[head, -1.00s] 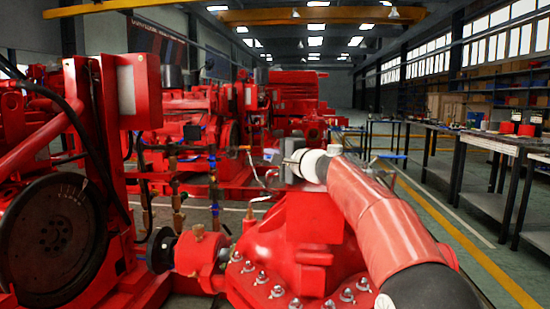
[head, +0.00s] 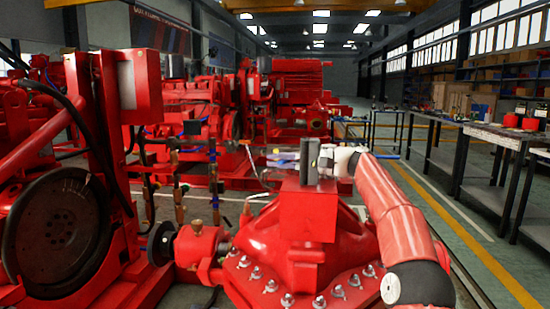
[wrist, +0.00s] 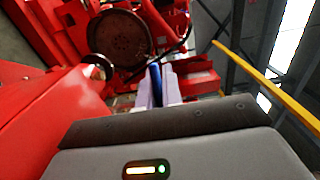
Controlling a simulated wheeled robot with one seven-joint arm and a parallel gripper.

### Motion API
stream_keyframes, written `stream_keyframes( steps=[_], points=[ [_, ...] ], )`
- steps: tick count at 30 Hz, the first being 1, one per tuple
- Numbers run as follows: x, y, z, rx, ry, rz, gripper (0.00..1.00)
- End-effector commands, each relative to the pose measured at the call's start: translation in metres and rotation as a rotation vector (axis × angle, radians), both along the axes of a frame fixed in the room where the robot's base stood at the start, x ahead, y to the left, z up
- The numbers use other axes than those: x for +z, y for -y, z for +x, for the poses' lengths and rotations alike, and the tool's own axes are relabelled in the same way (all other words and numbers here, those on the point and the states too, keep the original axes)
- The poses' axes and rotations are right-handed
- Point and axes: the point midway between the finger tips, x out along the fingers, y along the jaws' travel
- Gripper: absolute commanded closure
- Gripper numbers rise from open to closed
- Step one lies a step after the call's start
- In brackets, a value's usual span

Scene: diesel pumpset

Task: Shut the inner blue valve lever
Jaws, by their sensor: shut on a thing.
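My gripper (head: 277,157) reaches left above the red pump casing in the head view, its pale fingers pointing left. In the wrist view its two pale fingers (wrist: 159,88) are closed on a narrow blue lever (wrist: 155,75), which stands up between them. Most of the held lever is hidden in the head view. Blue lever handles (head: 185,188) show small on the thin pipework (head: 178,190) to the left of my gripper. Whether the held lever is the inner one, and how far it is turned, I cannot tell.
The red pump casing (head: 300,245) with its ring of bolts lies below my arm. A red engine frame with a dark flywheel (head: 62,238) stands close on the left. More red pumpsets stand behind. Workbenches (head: 500,140) line the right, beside a clear aisle (head: 455,215).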

Motion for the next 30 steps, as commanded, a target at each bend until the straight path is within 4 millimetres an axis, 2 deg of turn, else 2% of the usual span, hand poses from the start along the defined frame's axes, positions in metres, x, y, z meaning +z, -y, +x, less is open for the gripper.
stream_keyframes(
  steps=[21,22,27,30],
  points=[
    [-0.0022,0.0037,-0.0026,0.059,-0.003,-0.003,1.0],
    [-0.0022,0.0037,-0.0026,0.059,-0.003,-0.003,0.92],
    [-0.0016,0.0037,-0.0027,0.059,-0.002,-0.002,0.71],
    [-0.0012,0.0036,-0.0027,0.059,-0.001,-0.001,0.71]
  ],
)
